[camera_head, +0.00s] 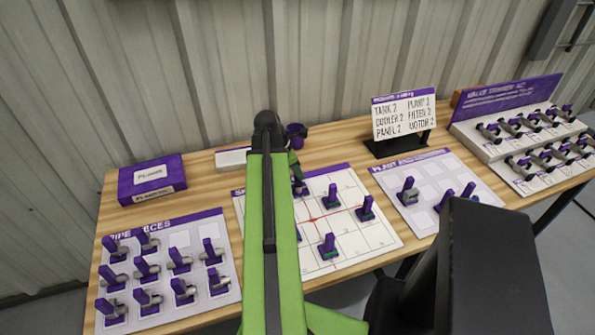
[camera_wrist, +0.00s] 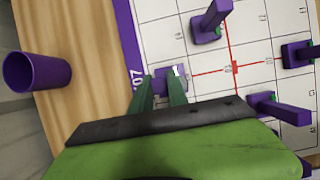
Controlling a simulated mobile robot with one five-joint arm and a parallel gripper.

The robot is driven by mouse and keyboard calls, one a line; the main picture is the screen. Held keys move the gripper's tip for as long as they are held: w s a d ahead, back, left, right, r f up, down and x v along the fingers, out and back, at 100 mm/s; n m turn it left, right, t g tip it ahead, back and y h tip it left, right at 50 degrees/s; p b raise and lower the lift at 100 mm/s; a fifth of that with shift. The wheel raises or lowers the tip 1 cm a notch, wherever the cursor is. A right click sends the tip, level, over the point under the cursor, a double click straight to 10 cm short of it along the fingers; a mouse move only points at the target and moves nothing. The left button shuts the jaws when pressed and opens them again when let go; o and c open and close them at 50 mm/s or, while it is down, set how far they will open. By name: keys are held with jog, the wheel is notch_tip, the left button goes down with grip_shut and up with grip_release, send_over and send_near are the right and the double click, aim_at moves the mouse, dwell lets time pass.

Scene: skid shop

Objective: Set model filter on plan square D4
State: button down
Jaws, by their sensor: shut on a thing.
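My gripper (camera_head: 296,170) is over the far left part of the white plan sheet (camera_head: 378,238), partly hidden by my green arm. In the wrist view its dark green fingers (camera_wrist: 163,92) are shut on a small purple model (camera_wrist: 160,74) with a pale grey part. I take this to be the model filter; its shape is mostly hidden. It is near the sheet's purple title edge; I cannot tell whether it touches the sheet. Red lines cross at the middle of the plan. Square labels are too small to read, so I cannot pick out D4.
Other purple models stand on the plan (camera_head: 330,197), (camera_head: 366,209), (camera_head: 328,247). A purple cup (camera_wrist: 38,72) stands behind the plan. The plant models sheet (camera_head: 430,170), sign (camera_head: 404,116) and valve rack (camera_head: 500,150) are right; pipe pieces (camera_head: 180,262) and a purple box (camera_head: 152,179) left.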

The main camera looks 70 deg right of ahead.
jog(key=shift+f, duration=0.25)
jog(key=c, duration=1.2)
grip_release()
jog(key=shift+r, duration=0.15)
jog(key=shift+r+p, duration=0.5)
jog(key=shift+r, duration=0.05)
notch_tip(320, 180, up, 7)
jog(key=p, duration=0.7)
